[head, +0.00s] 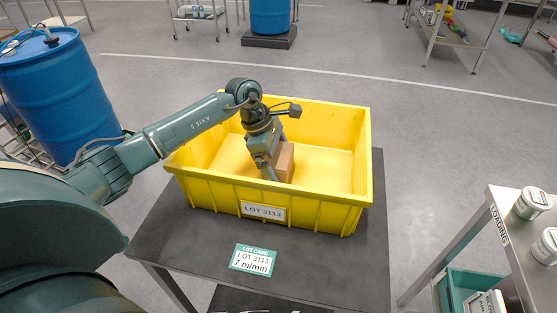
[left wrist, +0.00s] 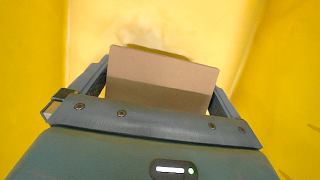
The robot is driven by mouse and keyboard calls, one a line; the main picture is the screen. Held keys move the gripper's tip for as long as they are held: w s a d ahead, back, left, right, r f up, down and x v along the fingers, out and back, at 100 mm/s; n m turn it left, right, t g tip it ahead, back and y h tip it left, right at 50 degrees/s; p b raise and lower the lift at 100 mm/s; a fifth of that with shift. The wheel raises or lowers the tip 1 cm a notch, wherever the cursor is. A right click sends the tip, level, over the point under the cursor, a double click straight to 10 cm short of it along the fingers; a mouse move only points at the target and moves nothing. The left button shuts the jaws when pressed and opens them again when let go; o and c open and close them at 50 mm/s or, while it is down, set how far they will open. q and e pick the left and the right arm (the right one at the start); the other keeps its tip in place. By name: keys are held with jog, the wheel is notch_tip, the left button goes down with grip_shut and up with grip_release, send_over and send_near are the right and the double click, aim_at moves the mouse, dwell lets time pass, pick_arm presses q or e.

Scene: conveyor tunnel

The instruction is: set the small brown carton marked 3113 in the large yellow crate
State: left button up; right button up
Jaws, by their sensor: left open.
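The large yellow crate (head: 342,208) stands on a dark table and has a LOT 3113 label on its front. My right gripper is not in view.
A lot card (head: 254,260) lies on the dark table (head: 190,255) in front of the crate. A blue drum (head: 62,95) stands at the left. A metal loading stand (head: 520,235) with white tubs (head: 533,203) is at the right.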

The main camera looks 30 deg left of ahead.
pick_arm(q)
jog(key=shift+r, duration=0.2)
jog(key=shift+a+r, duration=0.2)
jog(key=shift+r, duration=0.1)
jog(key=b+v, duration=0.1)
jog(key=v, duration=1)
jog(key=shift+b, duration=0.4)
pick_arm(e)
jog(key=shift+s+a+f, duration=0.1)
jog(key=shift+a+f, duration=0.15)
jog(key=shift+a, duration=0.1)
pick_arm(q)
jog(key=shift+s, duration=0.15)
